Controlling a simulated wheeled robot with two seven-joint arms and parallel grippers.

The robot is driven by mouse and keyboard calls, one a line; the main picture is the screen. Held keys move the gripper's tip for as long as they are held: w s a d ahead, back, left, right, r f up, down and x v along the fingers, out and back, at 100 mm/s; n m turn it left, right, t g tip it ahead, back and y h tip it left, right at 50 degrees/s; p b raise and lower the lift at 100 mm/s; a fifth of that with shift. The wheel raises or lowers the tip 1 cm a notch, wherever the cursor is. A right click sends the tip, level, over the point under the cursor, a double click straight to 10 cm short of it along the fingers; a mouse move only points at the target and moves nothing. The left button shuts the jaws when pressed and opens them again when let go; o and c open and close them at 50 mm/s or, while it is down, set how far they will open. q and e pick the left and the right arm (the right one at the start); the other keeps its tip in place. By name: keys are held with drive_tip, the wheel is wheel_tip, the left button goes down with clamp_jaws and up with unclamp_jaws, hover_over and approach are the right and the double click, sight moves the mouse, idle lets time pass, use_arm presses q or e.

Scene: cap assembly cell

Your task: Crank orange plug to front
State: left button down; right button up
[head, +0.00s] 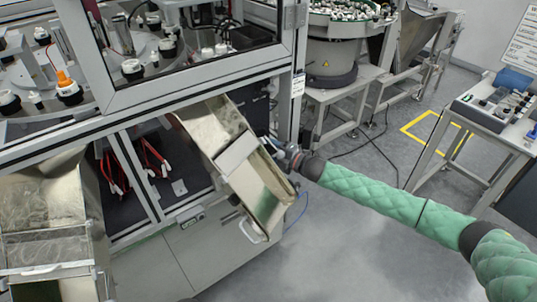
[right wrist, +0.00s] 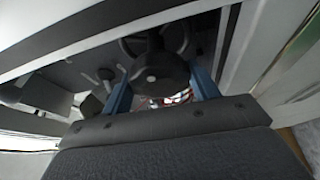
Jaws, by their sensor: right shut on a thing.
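The orange plug (head: 65,80) sits on top of a black-and-white holder on the round turntable (head: 20,112) behind the machine's frame, at the far left of the head view. My right gripper (head: 277,148) is at the machine's side, partly hidden behind the metal chute. In the right wrist view its two blue fingers are shut on a black crank knob (right wrist: 160,72), one on each side. A dark rounded wheel-like part shows just beyond the knob; its full shape is cut off. My left gripper is not in view.
A sloping metal chute (head: 262,190) juts out beside my right gripper. A second chute (head: 45,205) is at the lower left. A bowl feeder (head: 330,50) stands behind, and a control desk (head: 490,115) at the right.

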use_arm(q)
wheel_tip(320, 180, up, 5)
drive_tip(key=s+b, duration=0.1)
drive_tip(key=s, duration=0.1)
use_arm(e)
drive_tip(key=shift+f+m+y, duration=0.2)
drive_tip(key=shift+m+y, duration=0.2)
drive_tip(key=shift+m, duration=0.4)
drive_tip(key=shift+f+m+t+b, duration=0.1)
drive_tip(key=shift+m+t+b, duration=0.85)
drive_tip(key=shift+m, duration=0.65)
drive_tip(key=shift+m+y+b, duration=0.3)
drive_tip(key=shift+m+b, duration=0.2)
drive_tip(key=shift+m, duration=0.2)
drive_tip(key=shift+m+t, duration=0.35)
drive_tip(key=shift+m, duration=0.35)
drive_tip(key=shift+m+b, duration=0.3)
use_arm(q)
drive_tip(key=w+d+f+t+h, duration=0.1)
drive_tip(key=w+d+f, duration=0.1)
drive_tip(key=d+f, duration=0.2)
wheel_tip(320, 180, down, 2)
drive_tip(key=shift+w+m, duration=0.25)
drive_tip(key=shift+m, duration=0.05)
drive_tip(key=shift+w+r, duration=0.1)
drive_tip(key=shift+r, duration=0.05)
